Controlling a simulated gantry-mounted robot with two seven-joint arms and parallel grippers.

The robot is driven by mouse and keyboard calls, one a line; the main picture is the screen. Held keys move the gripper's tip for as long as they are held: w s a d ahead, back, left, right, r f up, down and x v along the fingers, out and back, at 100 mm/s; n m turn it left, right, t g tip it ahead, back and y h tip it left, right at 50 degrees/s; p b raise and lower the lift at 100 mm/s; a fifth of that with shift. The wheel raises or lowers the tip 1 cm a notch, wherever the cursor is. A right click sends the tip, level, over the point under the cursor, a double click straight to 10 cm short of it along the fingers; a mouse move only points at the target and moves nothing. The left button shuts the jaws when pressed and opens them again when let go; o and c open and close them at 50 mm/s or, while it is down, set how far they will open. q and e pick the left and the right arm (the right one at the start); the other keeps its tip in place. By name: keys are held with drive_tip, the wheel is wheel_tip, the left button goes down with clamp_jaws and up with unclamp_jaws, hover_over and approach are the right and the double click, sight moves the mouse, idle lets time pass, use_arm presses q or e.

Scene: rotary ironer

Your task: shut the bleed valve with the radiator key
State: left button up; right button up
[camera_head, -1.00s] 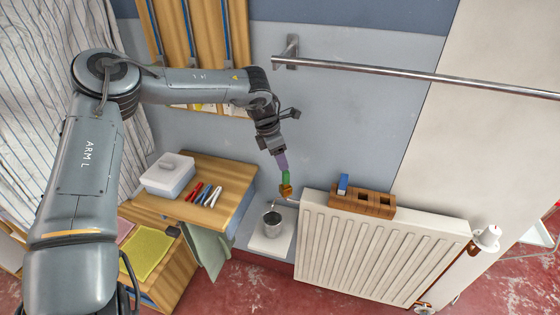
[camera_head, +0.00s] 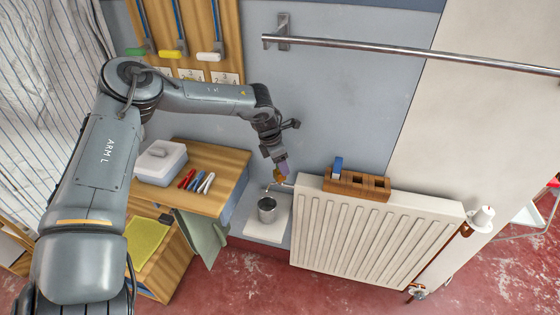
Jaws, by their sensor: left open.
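The white radiator (camera_head: 375,235) stands against the wall. A thin spout shows just left of its corner, above a metal cup (camera_head: 267,210). My right gripper is out of view.
A wooden block (camera_head: 372,193) with a blue piece (camera_head: 337,167) in one slot sits on the radiator. A metal rail (camera_head: 400,49) crosses the wall above. To the left, a wooden table (camera_head: 228,163) holds a white box (camera_head: 161,163) and several pens (camera_head: 196,181).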

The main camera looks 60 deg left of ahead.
use_arm(q)
clamp_jaws()
drive_tip(key=m+h, duration=0.1)
drive_tip(key=m, duration=0.3)
drive_tip(key=shift+f+g+b, duration=0.1)
drive_tip(key=shift+g+b, duration=0.25)
drive_tip(key=shift+g, duration=0.05)
drive_tip(key=m, duration=0.4)
drive_tip(key=shift+g+h+b, duration=0.3)
drive_tip(key=shift+c, duration=1.5)
unclamp_jaws()
drive_tip(key=o, duration=0.4)
drive_tip(key=shift+a, duration=0.1)
